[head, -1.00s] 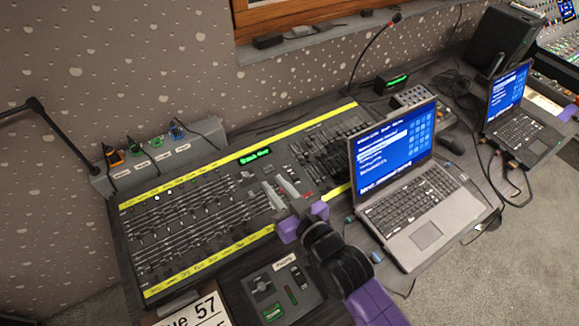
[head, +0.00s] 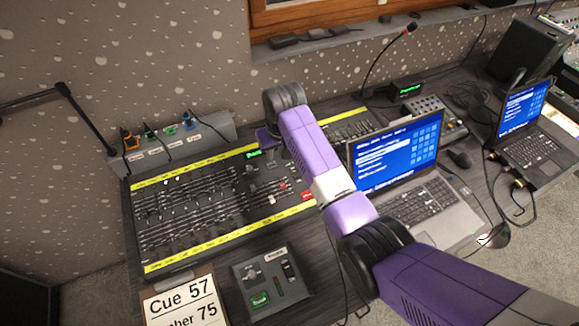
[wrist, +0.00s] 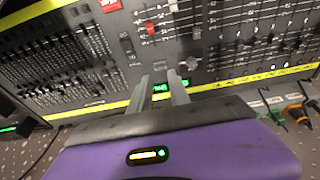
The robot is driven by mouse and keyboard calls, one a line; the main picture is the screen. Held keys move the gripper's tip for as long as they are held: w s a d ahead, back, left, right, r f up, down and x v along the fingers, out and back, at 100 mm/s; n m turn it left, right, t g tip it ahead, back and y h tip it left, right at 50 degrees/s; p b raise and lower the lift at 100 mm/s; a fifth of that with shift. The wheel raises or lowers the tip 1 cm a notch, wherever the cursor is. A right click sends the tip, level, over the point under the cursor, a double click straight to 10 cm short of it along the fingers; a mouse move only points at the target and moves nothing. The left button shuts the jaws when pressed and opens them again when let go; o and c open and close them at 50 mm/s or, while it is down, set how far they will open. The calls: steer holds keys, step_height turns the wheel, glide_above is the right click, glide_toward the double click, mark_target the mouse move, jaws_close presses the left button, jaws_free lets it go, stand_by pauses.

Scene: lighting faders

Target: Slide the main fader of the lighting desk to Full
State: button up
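The lighting desk (head: 205,205) has a grey-black panel with rows of faders between yellow strips. Two separate slider caps show in its middle section: a red one (head: 283,186) and a whitish one (head: 272,198). The red cap also shows in the wrist view (wrist: 151,28). I cannot read which is the main fader. My gripper (wrist: 160,76) is over the far edge of the desk near the green display (wrist: 161,87). Its two grey fingers are apart, with a narrow gap and nothing between them. In the head view my arm hides the fingers and part of the desk.
A laptop (head: 425,205) stands close to the right of my arm. A small control box (head: 270,283) and a cue card (head: 180,300) lie in front of the desk. A grey box with coloured plugs (head: 175,145) stands behind it.

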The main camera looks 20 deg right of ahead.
steer(key=g, duration=0.2)
glide_toward(282, 184)
steer(key=shift+w+f+b, duration=0.15)
steer(key=shift+f+b, duration=1.6)
steer(key=shift+f, duration=0.3)
steer(key=shift+w+f+b, duration=0.15)
steer(key=shift+f+b, duration=1.55)
steer(key=shift+f, duration=0.3)
jaws_close()
steer(key=shift+w, duration=0.15)
steer(key=shift+w+b, duration=1.35)
steer(key=shift+b, duration=0.05)
steer(key=shift+r, duration=0.15)
jaws_free()
